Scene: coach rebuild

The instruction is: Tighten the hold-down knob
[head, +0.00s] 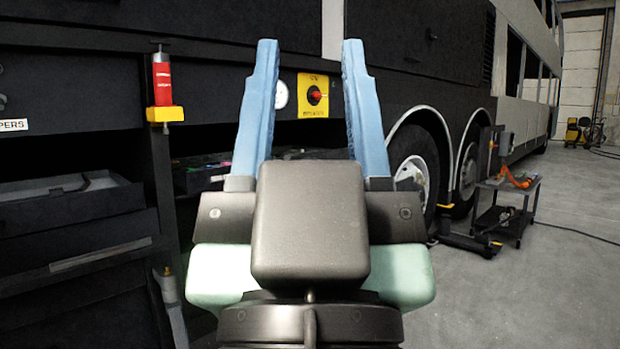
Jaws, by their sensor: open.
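My gripper (310,44) is open, with two blue fingers spread wide and pointing up and away from me. Nothing is between its fingers. Past them, in the gap, a red rotary knob (314,95) sits on a yellow plate (313,110) on the dark bus side. I cannot tell any knob as the hold-down knob. Below the plate is a dark open bay (205,172) with some small coloured items at its left. My gripper's body and fingers hide much of this bay.
A round white gauge (280,95) is left of the yellow plate. A red cylinder (162,80) stands in a yellow holder at left. Grey drawers (80,240) fill the lower left. Bus wheels (413,170) and a cart (508,190) are at right. The floor at lower right is clear.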

